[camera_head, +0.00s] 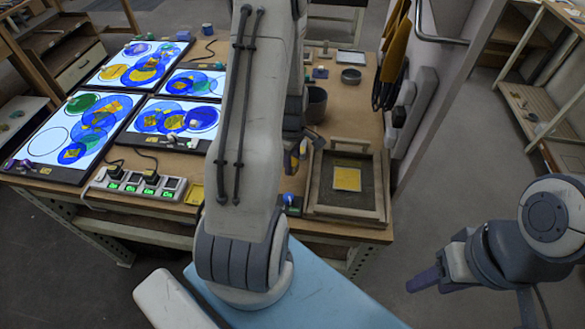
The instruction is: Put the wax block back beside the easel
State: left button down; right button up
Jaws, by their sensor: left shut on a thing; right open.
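My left arm rises through the middle of the view. My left gripper (298,152) is at its far end over the table, left of the wooden tray, and is mostly hidden by the arm. It is shut on a small yellowish thing (293,163), which may be the wax block; its shape is unclear. Several lit panels (33,178) with coloured glass discs lie at the left of the table; I cannot tell which, if any, is the easel. My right gripper (425,282) is open and empty, off the table at the lower right.
A wooden-framed tray (312,193) holds a yellow square (347,179). A power strip (140,184) with lit switches and a yellow flat piece (195,194) lie near the front edge. A dark cup (315,104) stands behind. Aprons hang at the table's right. Bare tabletop shows around the tray.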

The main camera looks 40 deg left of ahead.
pick_arm(q)
notch_tip(320, 180, down, 3)
jog(key=shift+f+p, duration=0.15)
jog(key=shift+p, duration=0.25)
jog(key=shift+d+f, duration=0.1)
jog(key=shift+f, duration=0.05)
jog(key=shift+f, duration=0.2)
jog(key=shift+c, duration=2.2)
grip_release()
jog(key=shift+r, duration=0.1)
